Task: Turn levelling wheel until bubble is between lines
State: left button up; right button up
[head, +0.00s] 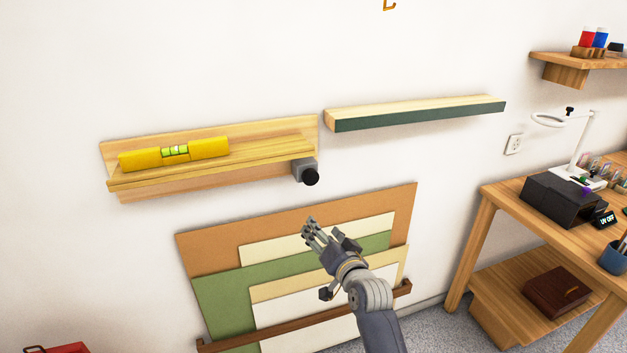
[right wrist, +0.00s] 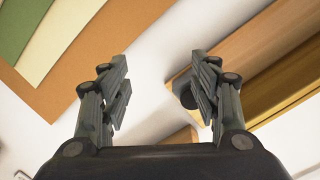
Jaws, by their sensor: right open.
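A yellow spirit level (head: 210,147) lies on a wooden shelf (head: 270,152) on the wall. Its green vial (head: 174,151) is at the middle, with dark lines; the exact bubble position is too small to tell. The dark levelling wheel (head: 311,177) sits on a grey block under the shelf's right end. My right gripper (head: 326,231) is open and empty, below the wheel and apart from it. In the right wrist view my right gripper (right wrist: 158,88) shows spread fingers. The wheel (right wrist: 187,90) shows there partly hidden behind the right-hand finger. My left gripper is not in view.
Several coloured boards (head: 212,248) lean on the wall behind my right gripper, held by a brown rail (head: 330,314). A green-fronted ledge (head: 420,115) is right of the shelf. A wooden workbench (head: 497,197) stands at the right. The wall around the wheel is clear.

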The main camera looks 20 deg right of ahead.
jog(key=m+t, duration=0.1)
jog(key=t, duration=0.1)
send_near(313, 177)
jog(key=s, duration=0.2)
jog(key=w, duration=1.1)
jog(key=shift+w+a, duration=0.1)
jog(key=shift+a, duration=0.1)
jog(key=c, duration=1)
